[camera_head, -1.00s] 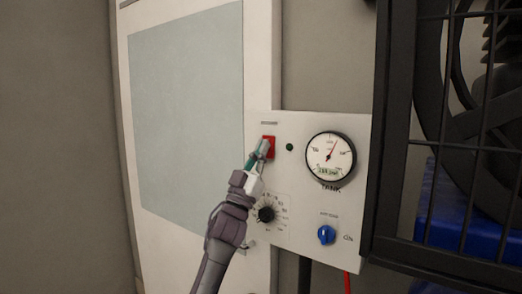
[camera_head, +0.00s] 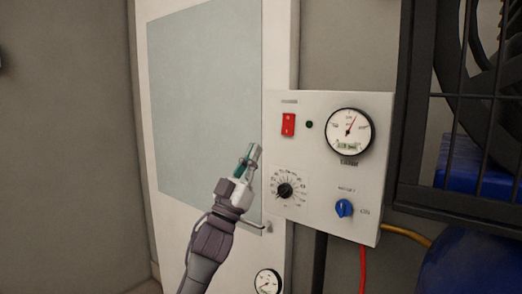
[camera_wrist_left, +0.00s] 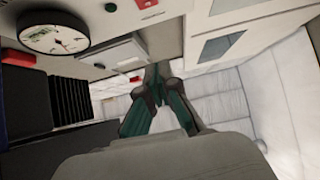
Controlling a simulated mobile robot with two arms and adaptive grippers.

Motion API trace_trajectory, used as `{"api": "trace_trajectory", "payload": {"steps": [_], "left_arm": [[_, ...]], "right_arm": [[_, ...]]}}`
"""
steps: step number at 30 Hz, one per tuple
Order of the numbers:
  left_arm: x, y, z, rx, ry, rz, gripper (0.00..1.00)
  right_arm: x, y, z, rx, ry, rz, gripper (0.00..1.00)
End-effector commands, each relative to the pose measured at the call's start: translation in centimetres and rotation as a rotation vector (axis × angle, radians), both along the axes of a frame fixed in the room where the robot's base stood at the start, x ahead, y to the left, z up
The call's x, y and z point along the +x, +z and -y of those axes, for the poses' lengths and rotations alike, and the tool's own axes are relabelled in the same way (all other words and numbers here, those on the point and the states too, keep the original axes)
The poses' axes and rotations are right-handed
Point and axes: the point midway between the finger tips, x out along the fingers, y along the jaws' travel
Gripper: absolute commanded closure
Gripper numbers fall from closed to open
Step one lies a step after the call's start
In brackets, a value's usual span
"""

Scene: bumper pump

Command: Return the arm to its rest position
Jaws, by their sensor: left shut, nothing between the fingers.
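My left gripper (camera_head: 250,156) is shut and empty in the head view. It stands in front of the door, just left of the control panel, apart from the red switch (camera_head: 288,124). The white control panel (camera_head: 325,215) carries that switch, a small dark green lamp (camera_head: 309,125), a round tank gauge (camera_head: 350,133), a black dial knob (camera_head: 284,190) and a blue knob (camera_head: 344,208). In the left wrist view the closed fingers (camera_wrist_left: 156,72) show at the centre with nothing between them. The gauge also shows there (camera_wrist_left: 53,33) at upper left. My right gripper is in neither view.
A white door (camera_head: 285,50) with a grey pane and a lever handle (camera_head: 254,226) stands behind my gripper. A black cage (camera_head: 403,120) and blue tank (camera_head: 470,265) are at right. A second gauge (camera_head: 267,282) is low down. Open wall lies at left.

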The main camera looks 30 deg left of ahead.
Motion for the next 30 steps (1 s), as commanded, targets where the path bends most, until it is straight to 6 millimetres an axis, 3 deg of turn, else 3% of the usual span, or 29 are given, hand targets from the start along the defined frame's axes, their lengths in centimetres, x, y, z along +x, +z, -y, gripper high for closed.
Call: {"api": "trace_trajectory", "payload": {"steps": [8, 20, 23, 25, 30], "left_arm": [[-0.5, -0.3, -0.1, -0.001, 0.000, -0.001, 1.00], [-0.3, -0.7, 0.0, -0.004, 0.003, -0.012, 1.00], [0.2, -3.2, 0.3, -0.017, 0.026, -0.082, 1.00], [0.7, -6.6, 0.7, -0.034, 0.058, -0.185, 1.00], [0.3, -18.8, 2.4, -0.055, 0.158, -0.551, 1.00]], "right_arm": [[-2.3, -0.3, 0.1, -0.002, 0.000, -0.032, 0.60], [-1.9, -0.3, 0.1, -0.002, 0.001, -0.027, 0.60], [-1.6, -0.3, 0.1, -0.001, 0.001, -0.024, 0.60], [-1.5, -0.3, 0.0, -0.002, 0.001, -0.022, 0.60], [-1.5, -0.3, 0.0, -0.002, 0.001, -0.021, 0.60]]}}
